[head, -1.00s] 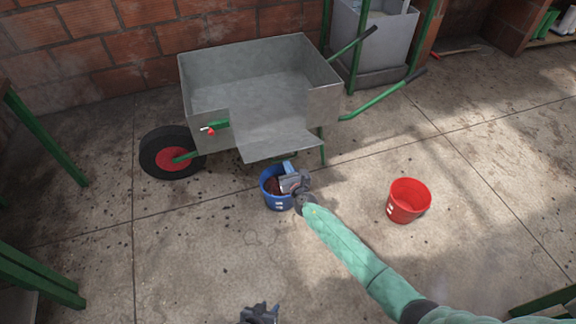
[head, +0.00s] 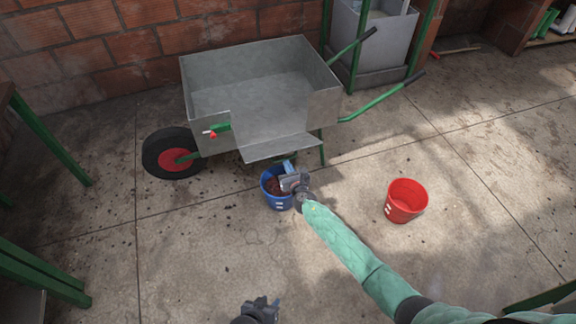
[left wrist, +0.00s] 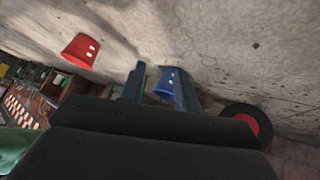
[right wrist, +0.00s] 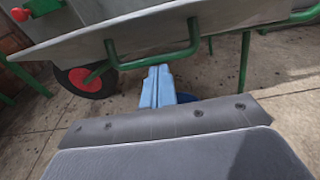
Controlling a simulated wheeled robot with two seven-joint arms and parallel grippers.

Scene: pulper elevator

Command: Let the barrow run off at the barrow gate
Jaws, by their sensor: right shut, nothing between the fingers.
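The grey barrow (head: 215,95) stands by the brick wall, its tray looking bare inside. Its gate flap (head: 280,146) is folded down and outward on the near side. A red-tipped latch (head: 212,133) sits left of the opening. In the right wrist view a green loop handle (right wrist: 152,50) is on the flap. A blue bucket (head: 268,187) with dark reddish contents stands below the flap. My right gripper (head: 288,176) is shut and empty, over the bucket's right rim and below the flap. My left gripper (head: 268,304) is at the bottom edge, its fingers apart in the left wrist view (left wrist: 158,84).
An empty red bucket (head: 405,201) stands to the right on the concrete. The barrow's wheel (head: 172,153) is at left and its green handles (head: 384,95) point right. A grey bin (head: 372,45) stands behind. The floor in front is mostly clear.

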